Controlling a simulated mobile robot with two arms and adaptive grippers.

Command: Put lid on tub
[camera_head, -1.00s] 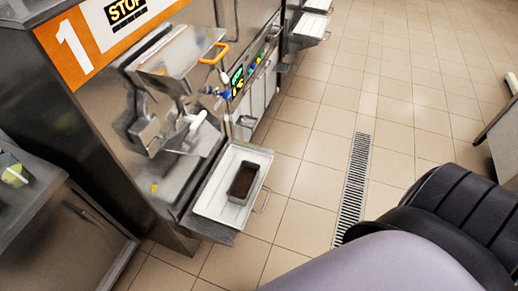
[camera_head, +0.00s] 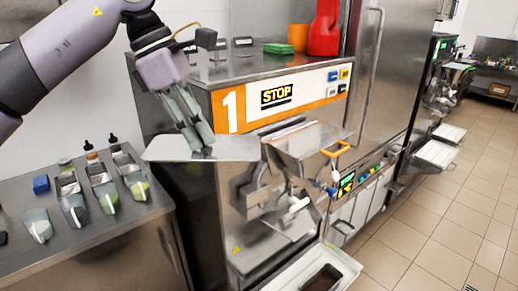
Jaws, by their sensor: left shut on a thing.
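My left gripper (camera_head: 204,150) comes in from the upper left, pointing down. It is shut on a flat, pale metal lid (camera_head: 236,148) at the lid's middle. The lid is roughly level, held in the air in front of the machine marked 1. The tub (camera_head: 322,281), a rectangular metal pan with dark brown contents, stands in a white tray at the bottom of the view. It has no cover on it and is partly cut off by the picture's lower edge. The lid is apart from the tub, above and to its left. My right gripper is not in view.
The machine (camera_head: 290,190) has a hopper and spout between lid and tub. The white tray (camera_head: 347,264) sticks out at its foot. A steel counter (camera_head: 100,235) with scoops and bottles stands at left. A red jug (camera_head: 324,28) stands on top. Open tiled floor lies right.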

